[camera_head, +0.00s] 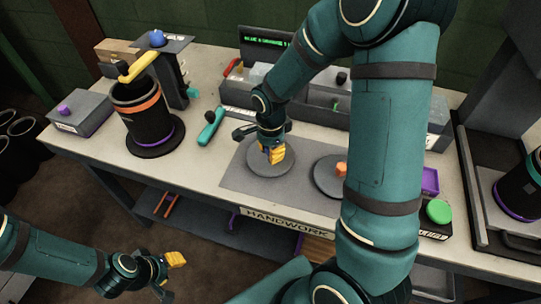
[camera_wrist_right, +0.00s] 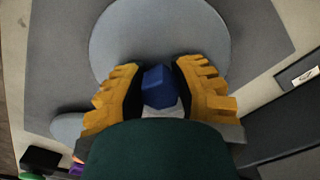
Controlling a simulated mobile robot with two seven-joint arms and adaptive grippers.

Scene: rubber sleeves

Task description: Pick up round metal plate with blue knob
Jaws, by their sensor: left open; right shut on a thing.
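The round metal plate (camera_head: 264,164) lies on the grey mat marked HANDWORK. My right gripper (camera_head: 273,152) is above it, fingers pointing down. In the right wrist view the grey plate (camera_wrist_right: 160,35) fills the upper middle, and its blue knob (camera_wrist_right: 159,88) sits between the yellow fingers of my right gripper (camera_wrist_right: 158,92), which are shut on the knob. In the head view the knob is hidden by the fingers. My left gripper (camera_head: 172,266) is open and empty, low at the left in front of the table.
A second round plate with an orange knob (camera_head: 341,169) lies right of the first. A black container with an orange band (camera_head: 140,108) stands at left, near a teal tool (camera_head: 211,128). Grey bins (camera_head: 310,100) line the back. A green button (camera_head: 438,211) is at right.

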